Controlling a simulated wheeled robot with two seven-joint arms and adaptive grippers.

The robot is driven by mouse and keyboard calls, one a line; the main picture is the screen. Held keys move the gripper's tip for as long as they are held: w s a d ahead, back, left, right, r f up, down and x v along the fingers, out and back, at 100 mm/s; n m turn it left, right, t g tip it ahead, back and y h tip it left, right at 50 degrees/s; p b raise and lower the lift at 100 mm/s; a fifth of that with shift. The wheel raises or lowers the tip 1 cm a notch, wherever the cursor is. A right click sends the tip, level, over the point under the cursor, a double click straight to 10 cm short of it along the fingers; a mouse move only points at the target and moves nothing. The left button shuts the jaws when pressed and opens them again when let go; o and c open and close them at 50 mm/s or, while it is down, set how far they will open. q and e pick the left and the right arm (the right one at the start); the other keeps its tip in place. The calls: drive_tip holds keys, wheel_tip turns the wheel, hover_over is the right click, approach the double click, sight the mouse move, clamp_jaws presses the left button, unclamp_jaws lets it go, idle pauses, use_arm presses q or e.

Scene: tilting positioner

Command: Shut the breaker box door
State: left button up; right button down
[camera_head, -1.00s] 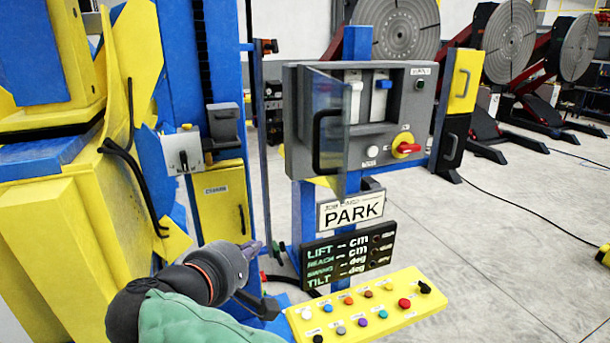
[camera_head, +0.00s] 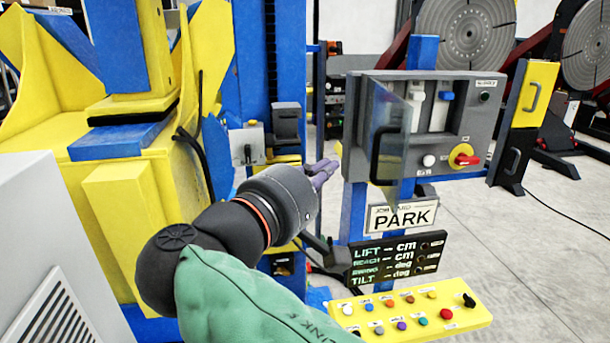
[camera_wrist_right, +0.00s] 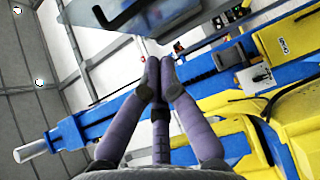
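The breaker box (camera_head: 458,120) is a grey panel on a blue post in the head view. Its door (camera_head: 398,130), a see-through pane with a dark handle (camera_head: 377,155), stands swung out from the box front, so the switches behind it show. My right gripper (camera_head: 328,170) is left of the door and slightly lower, apart from it in the picture. Its purple fingers are drawn together with nothing seen between them; they also show in the right wrist view (camera_wrist_right: 160,78). A translucent pane, likely the door (camera_wrist_right: 150,14), is above the fingertips there. My left gripper is not in view.
Below the box are a PARK sign (camera_head: 401,216), a dark readout (camera_head: 397,257) and a yellow button panel (camera_head: 412,314). A yellow and blue machine (camera_head: 125,190) stands at left.

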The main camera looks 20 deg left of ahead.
drive_tip(key=w+d, duration=0.1)
drive_tip(key=w, duration=0.1)
drive_tip(key=w+d+p, duration=0.1)
drive_tip(key=w+d, duration=0.1)
drive_tip(key=shift+d+f, duration=0.1)
drive_tip(key=shift+d, duration=0.1)
drive_tip(key=shift+w, duration=0.1)
drive_tip(key=shift+d, duration=0.1)
